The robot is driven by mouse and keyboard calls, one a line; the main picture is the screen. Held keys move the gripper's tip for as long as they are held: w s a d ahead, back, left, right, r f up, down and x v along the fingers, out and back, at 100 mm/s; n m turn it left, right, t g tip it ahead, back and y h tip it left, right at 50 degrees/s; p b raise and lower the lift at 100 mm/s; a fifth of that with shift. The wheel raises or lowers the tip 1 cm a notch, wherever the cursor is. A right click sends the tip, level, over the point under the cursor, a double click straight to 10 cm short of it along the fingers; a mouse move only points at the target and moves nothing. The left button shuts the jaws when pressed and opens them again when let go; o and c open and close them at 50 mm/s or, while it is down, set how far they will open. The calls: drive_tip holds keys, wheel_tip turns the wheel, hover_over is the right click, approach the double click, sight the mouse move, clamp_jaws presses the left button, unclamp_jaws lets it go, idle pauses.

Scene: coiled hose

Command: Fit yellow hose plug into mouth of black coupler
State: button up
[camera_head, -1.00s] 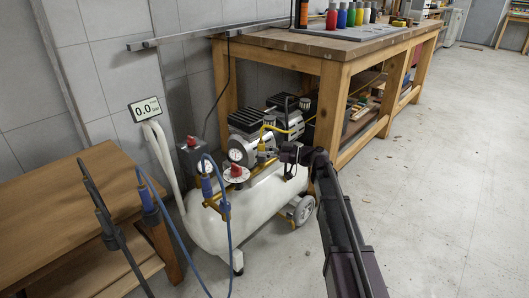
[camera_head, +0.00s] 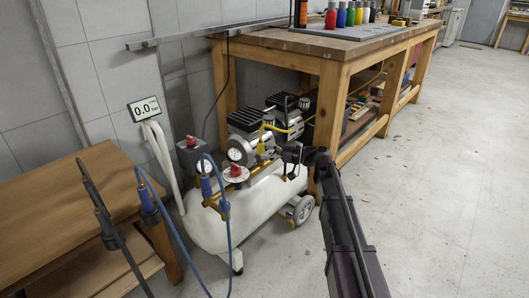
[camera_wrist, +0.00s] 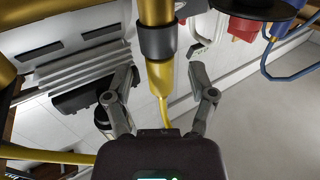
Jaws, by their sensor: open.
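The black coupler (camera_wrist: 157,42) is a dark collar on a yellow-brass pipe at the top middle of the wrist view. A yellow-brass plug (camera_wrist: 160,76) runs straight out of its lower end, with the thin yellow hose (camera_wrist: 165,112) trailing from it. Plug and coupler look in line and touching; I cannot tell how deep the plug sits. My gripper (camera_wrist: 161,76) is open, one finger on each side of the plug, with clear gaps. In the head view my gripper (camera_head: 289,153) is just right of the yellow fitting (camera_head: 262,148) on the compressor.
The white compressor tank (camera_head: 250,205) stands on the floor, with a red-topped knob (camera_head: 236,170) near the fittings. A blue hose (camera_head: 229,240) hangs in front. A gauge display (camera_head: 145,109) reads 0.0. A workbench (camera_head: 330,48) is behind; the floor at right is clear.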

drive_tip(key=s+d, duration=0.1)
drive_tip(key=d, duration=0.9)
drive_tip(key=shift+s+d, duration=0.25)
drive_tip(key=shift+d, duration=0.15)
drive_tip(key=s+f+m+g+h+p, duration=0.1)
drive_tip(key=s+f+m+h+p, duration=0.1)
drive_tip(key=s+m+h+p, duration=0.35)
drive_tip(key=s+f+m+g+h+p, duration=0.1)
drive_tip(key=s+f+m+h+p, duration=0.2)
drive_tip(key=s, duration=0.5)
drive_tip(key=s+d+r+m+h+p, duration=0.3)
drive_tip(key=s+d+m+h+p, duration=0.55)
drive_tip(key=s+d, duration=0.25)
wheel_tip(320, 180, up, 36)
drive_tip(key=p, duration=3.6)
drive_tip(key=shift+s+r+n+g+h, duration=0.15)
drive_tip(key=shift+r+n+g+h, duration=0.15)
drive_tip(key=shift+h, duration=0.1)
